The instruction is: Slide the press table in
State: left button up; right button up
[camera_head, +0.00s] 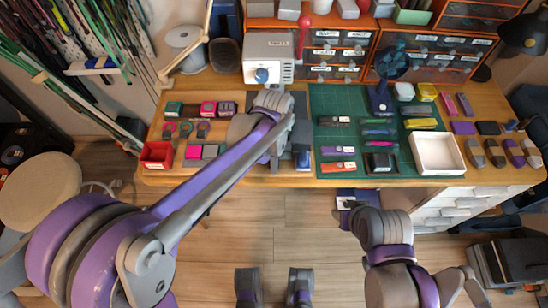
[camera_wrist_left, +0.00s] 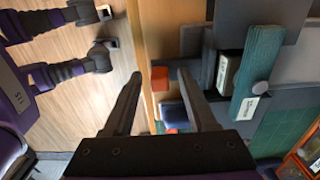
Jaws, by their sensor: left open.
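The press appears to be the pale machine (camera_head: 270,60) with a blue knob at the back of the workbench. Its table is mostly hidden behind my left arm in the head view, and I cannot tell how far out it stands. In the left wrist view, a dark grey block and plates lie right of the fingers, beside a teal bar (camera_wrist_left: 258,62) with a round grey knob.
A green cutting mat (camera_head: 335,110) with small labelled packs lies right of my left arm, with a white tray (camera_head: 438,153) at its right end. A red bin (camera_head: 157,154) stands at the bench's left front corner. The wooden floor in front is mostly clear.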

pick_arm(q)
grip_shut()
jog(key=shift+w, duration=0.1)
jog(key=w, duration=1.3)
jog(key=shift+p, duration=0.4)
grip_release()
jog(key=shift+s, duration=0.1)
